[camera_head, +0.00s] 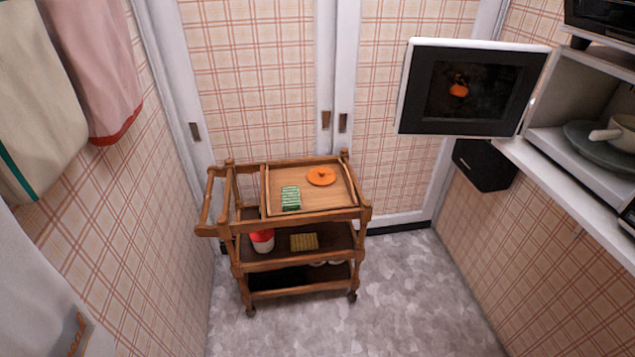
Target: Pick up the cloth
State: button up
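A small green-and-white striped piece (291,198), which looks like a folded cloth, lies on the wooden tray (325,209) on top of a wooden cart. An orange round lid-like thing (321,176) lies behind it to the right, apart from it. A yellowish patterned folded piece (304,242) lies on the middle shelf; I cannot tell whether it is cloth. A pale towel with a green edge (40,95) and a pink towel with a red hem (97,65) hang at the upper left. My gripper is not in view.
The cart (297,265) stands before closed sliding doors. A red-and-white container (262,240) sits on its middle shelf. An open appliance door (472,88) juts out at the upper right, beside shelves holding a pan-like dish (590,143). Grey floor (410,300) is clear to the cart's right.

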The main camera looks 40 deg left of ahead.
aim_at(291, 194)
jog(key=z, duration=1.2)
jog(key=i, duration=0.1)
jog(key=u, duration=3.05)
jog(key=i, duration=0.6)
jog(key=z, duration=0.2)
jog(key=k, duration=0.6)
jog(key=u, duration=0.15)
